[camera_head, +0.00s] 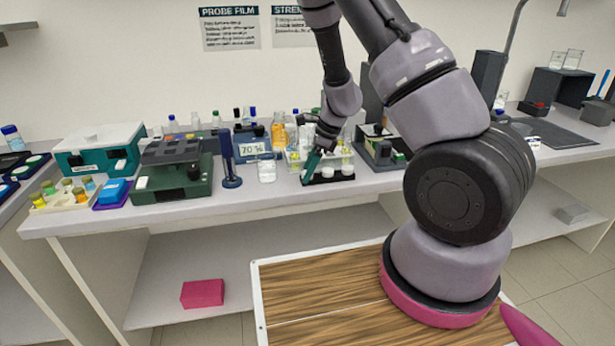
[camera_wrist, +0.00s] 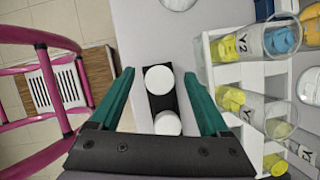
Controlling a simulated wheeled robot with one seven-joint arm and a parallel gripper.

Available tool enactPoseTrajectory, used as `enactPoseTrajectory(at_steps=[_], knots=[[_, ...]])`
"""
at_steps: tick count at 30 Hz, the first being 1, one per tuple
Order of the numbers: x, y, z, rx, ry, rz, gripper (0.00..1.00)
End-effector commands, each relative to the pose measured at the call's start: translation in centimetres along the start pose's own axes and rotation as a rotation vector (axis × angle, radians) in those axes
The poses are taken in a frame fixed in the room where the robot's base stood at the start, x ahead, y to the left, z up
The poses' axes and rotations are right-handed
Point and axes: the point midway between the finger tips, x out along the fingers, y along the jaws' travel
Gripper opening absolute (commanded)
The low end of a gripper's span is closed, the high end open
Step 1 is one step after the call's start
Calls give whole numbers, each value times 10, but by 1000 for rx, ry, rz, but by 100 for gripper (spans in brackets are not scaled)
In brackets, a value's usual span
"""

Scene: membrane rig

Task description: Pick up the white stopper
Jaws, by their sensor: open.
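Two white round pieces sit on a small black holder near the bench's front edge. In the wrist view one white stopper-like piece (camera_wrist: 159,79) lies between the fingertips, and a second white piece (camera_wrist: 167,123) sits closer to the palm. They look alike from above, so I cannot tell which is the white stopper. In the head view they show as two white pieces (camera_head: 328,172) (camera_head: 347,169) on the black holder (camera_head: 318,180). My gripper (camera_wrist: 160,78) is open, its green fingers either side of the holder, with nothing gripped. In the head view my gripper (camera_head: 310,168) is at the holder's left end.
A white rack (camera_wrist: 250,75) with tilted, yellow-capped vials stands close to the right finger. A white round vessel (camera_wrist: 178,3) is at the wrist view's top edge. In the head view a glass beaker (camera_head: 267,171) and a blue stand (camera_head: 230,165) are to the left.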

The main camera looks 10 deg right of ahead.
Motion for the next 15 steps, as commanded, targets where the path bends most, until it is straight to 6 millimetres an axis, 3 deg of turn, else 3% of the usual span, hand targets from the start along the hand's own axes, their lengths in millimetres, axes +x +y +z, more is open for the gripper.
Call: enactPoseTrajectory(at_steps=[6,8,12,15], knots=[[1,0,0,-1,0,0,80],[1,0,0,-1,0,0,61],[1,0,0,-1,0,0,7],[1,0,0,-1,0,0,3]])
